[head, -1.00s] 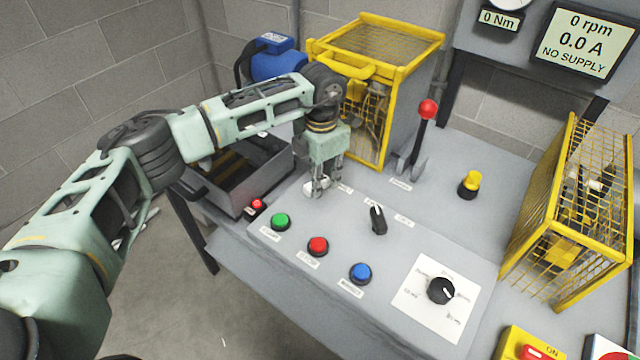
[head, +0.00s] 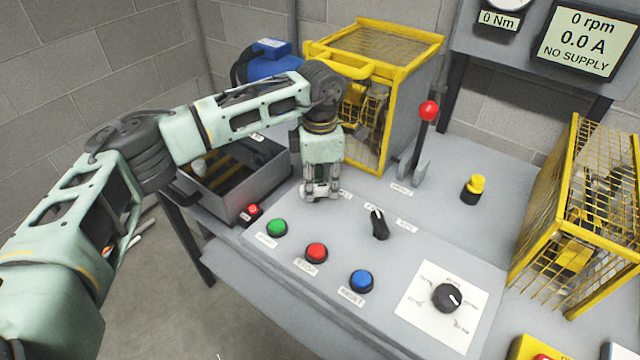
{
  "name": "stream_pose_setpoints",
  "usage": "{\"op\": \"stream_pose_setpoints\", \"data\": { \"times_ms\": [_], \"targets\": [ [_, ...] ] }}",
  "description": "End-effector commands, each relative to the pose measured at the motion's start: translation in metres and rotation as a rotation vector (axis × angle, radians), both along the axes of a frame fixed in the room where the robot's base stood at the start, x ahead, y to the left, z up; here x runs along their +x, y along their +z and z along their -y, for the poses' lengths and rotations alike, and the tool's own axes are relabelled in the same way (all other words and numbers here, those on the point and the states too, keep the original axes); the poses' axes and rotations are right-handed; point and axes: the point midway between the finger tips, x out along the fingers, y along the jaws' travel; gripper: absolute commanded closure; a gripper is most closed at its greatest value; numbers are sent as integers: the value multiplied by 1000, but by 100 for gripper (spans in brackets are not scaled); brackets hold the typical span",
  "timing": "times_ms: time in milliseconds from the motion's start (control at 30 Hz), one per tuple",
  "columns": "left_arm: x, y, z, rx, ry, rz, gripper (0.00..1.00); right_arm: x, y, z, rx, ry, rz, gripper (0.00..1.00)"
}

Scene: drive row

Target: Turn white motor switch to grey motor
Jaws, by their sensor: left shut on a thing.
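My left gripper (head: 320,194) reaches down to the grey control panel (head: 400,248) from above, its fingers shut on the white motor switch. The fingers hide nearly all of the switch, so which way it points cannot be told. A label beside it is partly covered and too small to read. The blue motor (head: 272,64) stands at the back left, partly behind my arm. A caged machine with a yellow frame (head: 392,22) stands behind the gripper; I cannot tell whether the grey motor is inside. My right gripper is out of view.
A black switch (head: 379,224) and green (head: 277,227), red (head: 316,252) and blue (head: 361,281) buttons are close by. A red-knobbed lever (head: 428,111) stands behind. A rotary dial (head: 447,297) is at front right. The display (head: 588,40) reads 0 rpm, 0.0 A, NO SUPPLY.

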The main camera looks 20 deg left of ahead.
Motion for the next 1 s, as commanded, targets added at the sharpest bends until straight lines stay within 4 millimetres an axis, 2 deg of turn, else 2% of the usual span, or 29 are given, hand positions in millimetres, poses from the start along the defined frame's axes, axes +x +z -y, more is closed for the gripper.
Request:
{"op": "stream_pose_setpoints", "data": {
  "times_ms": [267, 300, 500, 833, 1000],
  "targets": [
    [1, 2, 0, 0, -8, 4, 100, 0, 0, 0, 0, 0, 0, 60],
    [1, 2, 0, 0, -8, 4, 79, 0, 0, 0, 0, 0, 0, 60],
    [1, 1, 0, 0, -6, 3, 61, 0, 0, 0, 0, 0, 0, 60],
    [0, 2, 0, 1, -4, 2, 61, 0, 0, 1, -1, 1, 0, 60],
    [1, 21, 0, 0, -3, 4, 61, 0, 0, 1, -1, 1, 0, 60]
  ]
}}
